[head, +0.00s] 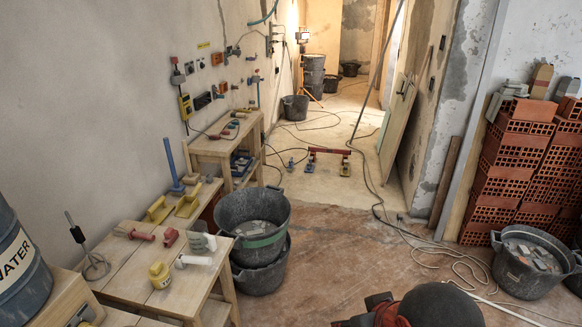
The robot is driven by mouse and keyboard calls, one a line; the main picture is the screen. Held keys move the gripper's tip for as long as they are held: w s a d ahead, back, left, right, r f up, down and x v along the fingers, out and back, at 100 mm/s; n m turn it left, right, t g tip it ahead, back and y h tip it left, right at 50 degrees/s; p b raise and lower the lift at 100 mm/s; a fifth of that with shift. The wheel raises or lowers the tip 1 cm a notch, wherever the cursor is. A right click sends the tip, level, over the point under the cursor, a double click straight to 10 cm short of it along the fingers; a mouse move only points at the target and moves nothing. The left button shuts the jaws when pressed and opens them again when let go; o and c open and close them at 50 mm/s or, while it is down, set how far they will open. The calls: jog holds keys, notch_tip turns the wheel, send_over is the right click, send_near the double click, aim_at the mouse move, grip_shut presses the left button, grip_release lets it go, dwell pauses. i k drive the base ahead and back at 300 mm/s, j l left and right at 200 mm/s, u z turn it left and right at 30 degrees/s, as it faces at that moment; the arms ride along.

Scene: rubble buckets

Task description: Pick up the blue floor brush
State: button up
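A blue floor brush (171,162) stands at the left in the head view, by the wall. What the base rests on is hard to make out. Dark and red parts of my arm show at the bottom edge, right of centre. Dark pieces there may belong to my gripper (365,312), far from the brush and cut off by the frame. Its fingers cannot be made out clearly.
Yellow floats (188,203), a yellow pot (159,275) and other tools lie on and around the bench. Stacked black buckets (255,222) stand beside it. A rubble bucket (530,262) and red bricks (508,170) are at right.

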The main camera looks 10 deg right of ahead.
aim_at(290, 166)
jog(key=i+l+z, duration=0.2)
jog(key=i, duration=0.15)
jog(key=i+z, duration=0.15)
jog(key=i, duration=0.15)
jog(key=i+l+z, duration=0.3)
jog(key=i, duration=0.75)
jog(key=i+z, duration=0.25)
jog(key=i, duration=0.85)
jog(key=i+u, duration=0.2)
jog(key=i, duration=0.35)
jog(key=i+u, duration=0.15)
jog(key=i, duration=0.35)
jog(key=i+l+u, duration=0.2)
jog(key=i, duration=0.35)
jog(key=i+l+u, duration=0.15)
jog(key=i, duration=0.4)
jog(key=i+j+u, duration=0.1)
jog(key=i+u, duration=0.15)
jog(key=i, duration=0.25)
jog(key=i+u, duration=0.2)
jog(key=i, duration=0.3)
jog(key=i+l+u, duration=0.1)
jog(key=i+u, duration=0.15)
jog(key=i, duration=0.25)
jog(key=i+l+u, duration=0.25)
jog(key=i, duration=0.25)
jog(key=i+l+u, duration=0.2)
jog(key=i, duration=0.3)
